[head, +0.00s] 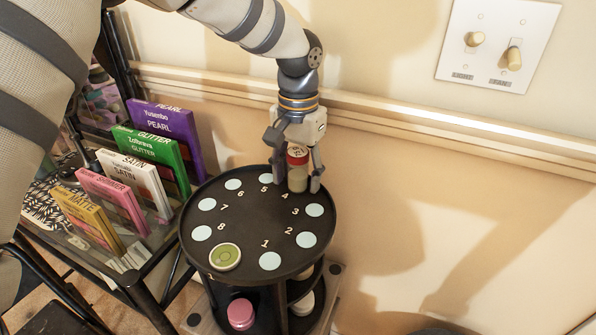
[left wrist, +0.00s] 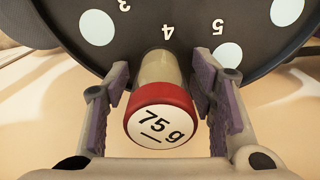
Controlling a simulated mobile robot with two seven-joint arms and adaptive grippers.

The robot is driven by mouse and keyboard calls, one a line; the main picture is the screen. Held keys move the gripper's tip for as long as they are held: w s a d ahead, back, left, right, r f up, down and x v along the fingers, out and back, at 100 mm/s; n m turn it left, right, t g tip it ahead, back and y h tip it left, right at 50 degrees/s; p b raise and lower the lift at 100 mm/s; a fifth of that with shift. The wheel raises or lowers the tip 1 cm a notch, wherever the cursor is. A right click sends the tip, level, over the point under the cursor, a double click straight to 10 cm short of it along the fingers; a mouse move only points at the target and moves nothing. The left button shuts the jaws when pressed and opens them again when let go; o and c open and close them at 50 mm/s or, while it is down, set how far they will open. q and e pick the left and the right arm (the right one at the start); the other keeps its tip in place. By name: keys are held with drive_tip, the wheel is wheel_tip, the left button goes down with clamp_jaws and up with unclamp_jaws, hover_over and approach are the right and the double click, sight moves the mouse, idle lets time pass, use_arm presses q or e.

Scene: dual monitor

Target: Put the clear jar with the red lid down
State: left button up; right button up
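The clear jar with the red lid (head: 297,177) stands upright at the position marked 4 on the round black tray (head: 236,217), hiding that spot's disc. Its contents look pale beige. In the left wrist view the jar's lid (left wrist: 160,123) reads "75 g" and faces the camera. My left gripper (head: 298,183) reaches down from above, one finger on each side of the jar. Narrow gaps show between the fingers and the jar body, so it looks open around the jar. My right gripper is not in view.
A pink container (head: 241,313) is on a shelf below. Several upright colour boxes (head: 146,182) stand at left. The wall with its rail (head: 420,127) is close behind the tray.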

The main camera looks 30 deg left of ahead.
use_arm(q)
drive_tip(key=shift+r, duration=0.1)
wheel_tip(320, 180, up, 12)
drive_tip(key=shift+r, duration=0.1)
idle(0.4)
